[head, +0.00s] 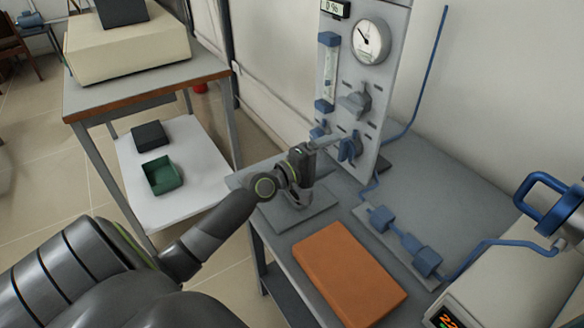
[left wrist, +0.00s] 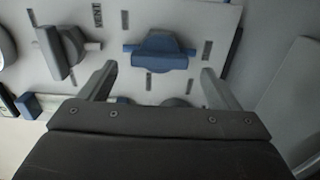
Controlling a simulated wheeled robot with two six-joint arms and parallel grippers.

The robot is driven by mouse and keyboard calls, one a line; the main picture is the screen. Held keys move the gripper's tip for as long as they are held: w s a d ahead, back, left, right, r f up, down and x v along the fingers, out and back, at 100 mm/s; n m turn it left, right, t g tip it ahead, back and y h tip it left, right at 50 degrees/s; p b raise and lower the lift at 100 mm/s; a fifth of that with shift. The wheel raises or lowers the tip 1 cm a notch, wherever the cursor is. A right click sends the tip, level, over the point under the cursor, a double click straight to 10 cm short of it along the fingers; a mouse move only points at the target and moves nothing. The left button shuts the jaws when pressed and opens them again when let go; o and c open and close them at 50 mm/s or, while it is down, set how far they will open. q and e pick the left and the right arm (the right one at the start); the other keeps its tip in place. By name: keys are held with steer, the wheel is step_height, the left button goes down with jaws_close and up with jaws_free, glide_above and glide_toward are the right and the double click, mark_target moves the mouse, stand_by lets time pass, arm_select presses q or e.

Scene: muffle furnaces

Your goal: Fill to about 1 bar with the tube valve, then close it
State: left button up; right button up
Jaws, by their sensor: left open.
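The upright grey panel (head: 370,80) carries a round white gauge (head: 371,41) whose dark needle points to the upper left; its numbers are too small to read. Below it are a grey valve knob (head: 354,102) and a blue valve handle (head: 350,148). I cannot read which is labelled the tube valve. My left gripper (head: 328,144) is open just in front of the blue handle. In the left wrist view, the blue handle (left wrist: 158,50) lies crosswise ahead of the spread fingers (left wrist: 160,84), with nothing held. The grey knob (left wrist: 60,50) is to its left. My right gripper is not seen.
A flow tube (head: 327,70) and small display (head: 335,8) are on the panel's left. An orange slab (head: 348,272) lies on the grey bench (head: 440,190). Blue tubing with blue fittings (head: 405,240) runs right to a furnace (head: 520,290). A side table (head: 90,85) stands left.

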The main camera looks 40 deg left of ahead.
arm_select(q)
steer(key=b+v, duration=0.1)
steer(key=v, duration=1.2)
steer(key=shift+b, duration=0.4)
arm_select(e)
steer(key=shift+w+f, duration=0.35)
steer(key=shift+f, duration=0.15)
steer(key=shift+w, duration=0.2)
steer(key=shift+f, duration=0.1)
